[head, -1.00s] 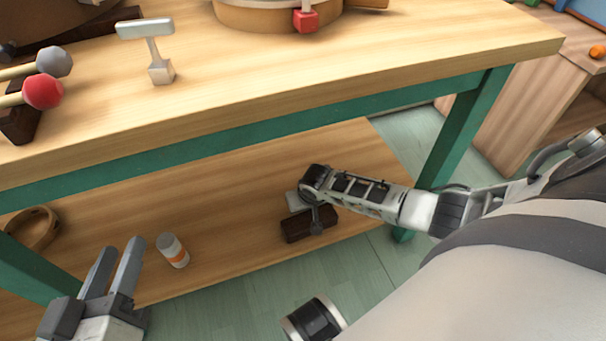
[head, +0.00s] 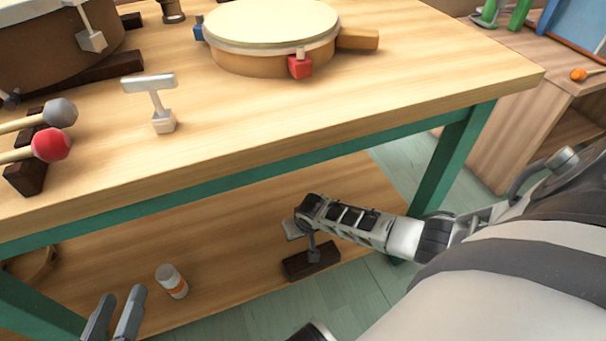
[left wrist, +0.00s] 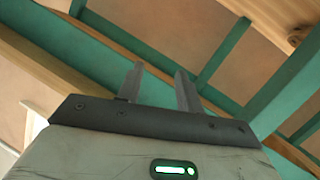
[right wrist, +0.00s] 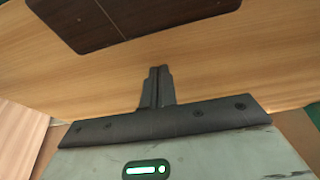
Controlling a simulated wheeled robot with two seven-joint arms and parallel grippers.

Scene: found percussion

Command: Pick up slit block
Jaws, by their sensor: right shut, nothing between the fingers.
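The slit block (head: 297,267) is a dark brown rectangular block lying on the workbench's lower shelf, near its front edge. In the right wrist view the block (right wrist: 85,18) fills the top edge, with a thin light line across its dark face; part of it is cut off. My right gripper (head: 314,254) is over the block in the head view. Its fingers (right wrist: 158,70) are shut together and empty, with bare wood showing between their tips and the block. My left gripper (head: 117,300) is open and empty at the lower left; its parted fingers also show in the left wrist view (left wrist: 159,75).
A drum (head: 270,25), a small metal stand (head: 163,122) and mallets (head: 52,145) are on top.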

